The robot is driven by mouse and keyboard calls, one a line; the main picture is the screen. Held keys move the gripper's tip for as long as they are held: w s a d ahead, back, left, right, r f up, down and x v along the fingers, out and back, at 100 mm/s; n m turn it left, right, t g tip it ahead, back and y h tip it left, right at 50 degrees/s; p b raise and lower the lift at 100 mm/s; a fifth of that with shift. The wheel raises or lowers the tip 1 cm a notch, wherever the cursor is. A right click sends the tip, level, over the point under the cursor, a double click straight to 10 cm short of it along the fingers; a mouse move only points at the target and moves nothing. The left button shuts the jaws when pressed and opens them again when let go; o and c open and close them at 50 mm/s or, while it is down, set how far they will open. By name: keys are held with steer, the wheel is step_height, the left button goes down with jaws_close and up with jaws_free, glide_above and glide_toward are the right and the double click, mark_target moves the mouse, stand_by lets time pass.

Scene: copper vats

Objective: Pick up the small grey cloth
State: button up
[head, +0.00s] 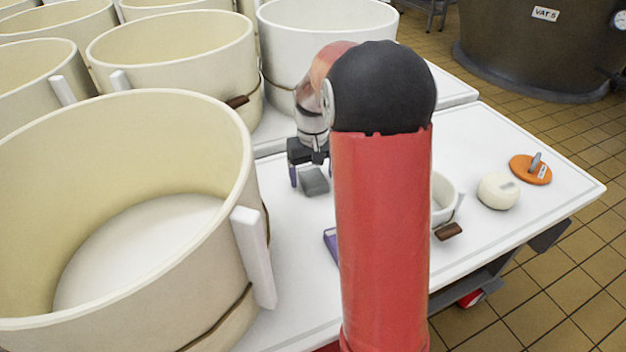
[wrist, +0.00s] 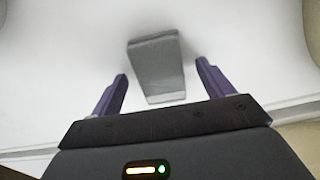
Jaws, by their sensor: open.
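The small grey cloth (head: 315,181) lies on the white table and looks like a folded grey block. In the wrist view the cloth (wrist: 157,68) lies ahead of and between my two purple fingers, its near end about level with the fingertips. My gripper (wrist: 162,70) is open and empty, with a gap between the cloth and each finger. In the head view my gripper (head: 305,176) is just over the table at the cloth, and my red arm hides part of the table. I cannot tell the exact height of the fingertips above the table.
A large cream vat (head: 130,215) stands left of the cloth, with more vats behind. To the right are a small white pot (head: 441,198), a pale round lump (head: 498,191) and an orange disc (head: 530,169). A purple item (head: 331,243) is partly hidden by my arm.

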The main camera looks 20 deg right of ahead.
steer(key=shift+f, duration=0.2)
steer(key=c, duration=1.1)
steer(key=shift+r, duration=0.1)
